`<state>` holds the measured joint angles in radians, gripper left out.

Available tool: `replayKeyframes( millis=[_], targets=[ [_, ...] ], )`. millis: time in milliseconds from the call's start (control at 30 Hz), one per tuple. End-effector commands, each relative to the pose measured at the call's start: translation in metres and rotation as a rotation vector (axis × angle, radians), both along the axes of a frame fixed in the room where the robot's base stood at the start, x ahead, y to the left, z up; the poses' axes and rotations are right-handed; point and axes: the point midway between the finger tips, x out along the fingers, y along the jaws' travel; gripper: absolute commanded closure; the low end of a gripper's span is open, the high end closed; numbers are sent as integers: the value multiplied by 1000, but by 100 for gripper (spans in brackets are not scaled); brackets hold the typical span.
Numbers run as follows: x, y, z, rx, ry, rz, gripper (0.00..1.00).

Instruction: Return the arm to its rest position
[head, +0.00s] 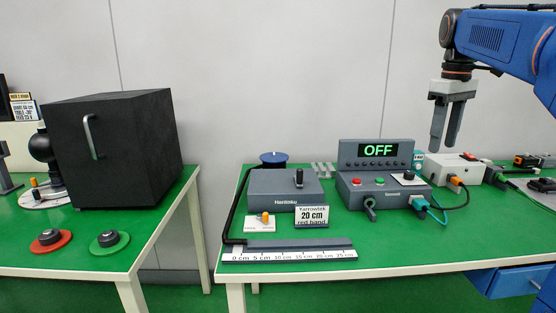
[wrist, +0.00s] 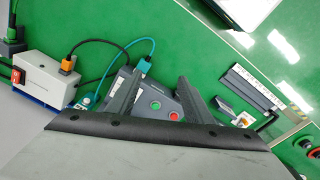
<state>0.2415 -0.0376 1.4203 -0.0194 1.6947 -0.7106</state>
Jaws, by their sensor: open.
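My gripper (head: 446,122) hangs from my blue arm at the upper right of the head view, fingers pointing down. It is above the back right part of the right green table (head: 400,240), near the white box (head: 455,169). In the wrist view my gripper (wrist: 160,98) has its two fingers spread apart, with nothing between them but the control box far below. The grey control box (head: 365,192) with an "OFF" display stands left of my gripper in the head view. It also shows in the wrist view (wrist: 155,105), partly hidden by the fingers.
A grey Hantoku box (head: 284,190) and a ruler (head: 290,255) lie on the right table. Cables (head: 440,212) run between the control box and white box. A black cabinet (head: 140,150) stands on the left table. A floor gap separates the tables.

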Motion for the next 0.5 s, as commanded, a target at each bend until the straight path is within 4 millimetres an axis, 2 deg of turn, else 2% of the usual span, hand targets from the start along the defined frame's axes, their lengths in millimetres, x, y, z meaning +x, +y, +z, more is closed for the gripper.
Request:
replayKeyframes(
  millis=[267, 500],
  targets=[
    [-39, 28, -25, -1, -54, -60, 54],
    [-95, 61, -72, 11, -127, -149, 54]
  ],
)
